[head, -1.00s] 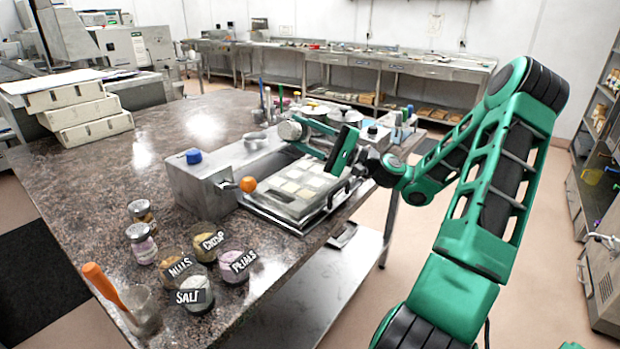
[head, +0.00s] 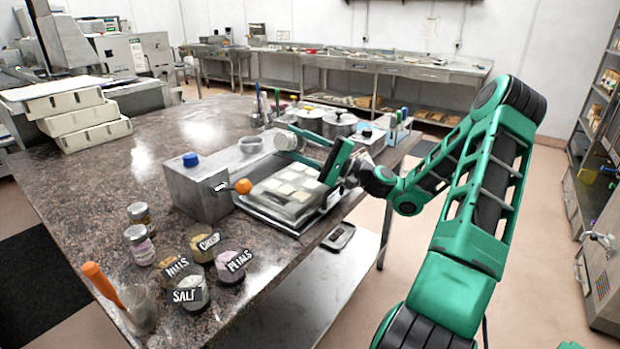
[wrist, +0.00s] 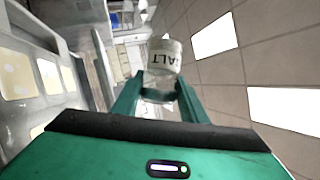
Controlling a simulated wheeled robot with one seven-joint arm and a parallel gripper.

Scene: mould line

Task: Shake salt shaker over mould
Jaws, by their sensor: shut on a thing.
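My gripper (head: 310,151) is shut on the salt shaker (head: 286,140), a small pale cylinder held above the back part of the mould. In the wrist view the salt shaker (wrist: 162,62) sits between the green fingers (wrist: 160,98), its SALT label upside down. The shaker is tipped over; whether salt is falling from it I cannot tell.
A metal box (head: 195,190) with a blue cap and orange knob stands left of the mould. Labelled bowls, including SALT (head: 187,296), and two jars (head: 139,245) stand nearer. Metal pots (head: 339,124) stand behind. The table's left part is clear.

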